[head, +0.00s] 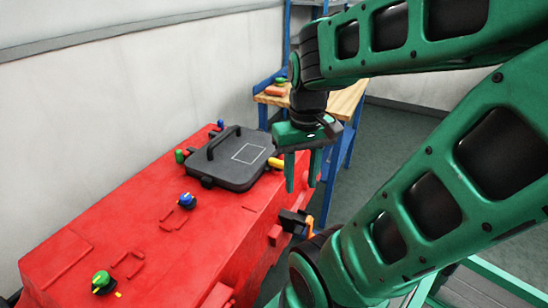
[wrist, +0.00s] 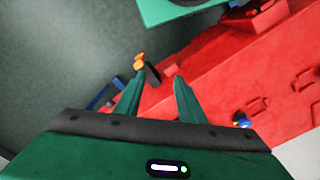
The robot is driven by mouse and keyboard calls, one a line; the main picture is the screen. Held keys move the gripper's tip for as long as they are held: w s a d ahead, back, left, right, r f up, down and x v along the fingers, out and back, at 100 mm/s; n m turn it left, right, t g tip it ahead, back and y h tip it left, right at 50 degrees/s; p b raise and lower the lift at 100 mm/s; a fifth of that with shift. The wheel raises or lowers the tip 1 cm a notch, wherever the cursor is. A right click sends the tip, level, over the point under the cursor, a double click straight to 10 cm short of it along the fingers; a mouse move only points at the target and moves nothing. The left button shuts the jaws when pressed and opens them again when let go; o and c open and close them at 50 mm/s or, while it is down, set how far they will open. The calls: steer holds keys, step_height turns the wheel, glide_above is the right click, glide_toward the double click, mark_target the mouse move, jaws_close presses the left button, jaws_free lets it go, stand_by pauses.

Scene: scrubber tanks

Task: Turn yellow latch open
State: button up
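A yellow latch (head: 276,163) sits at the right edge of the black lid (head: 232,176) on top of the red tank (head: 140,235). I cannot make this latch out in the wrist view. My gripper (head: 301,186) points down to the right of the latch, beyond the tank's right edge in the head view, and apart from it. Its two green fingers are spread with nothing between them; they also show in the wrist view (wrist: 155,88). An orange-yellow piece (head: 309,228) on a black mount (head: 292,220) juts from the tank's side below the gripper.
A green knob (head: 180,156) is left of the lid. A blue knob (head: 187,201) and another green knob (head: 102,282) sit on the tank's near top. A wooden-topped table (head: 345,100) with blue legs stands behind. Grey floor (head: 385,135) lies to the right.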

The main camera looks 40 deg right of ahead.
steer(key=w+d+r+n, duration=0.3)
steer(key=w+d+n, duration=0.25)
steer(key=w, duration=0.45)
steer(key=n, duration=0.4)
glide_above(278, 161)
steer(key=f, duration=0.1)
step_height(278, 161, down, 10)
steer(key=shift+w+f, duration=0.1)
steer(key=shift+w, duration=0.05)
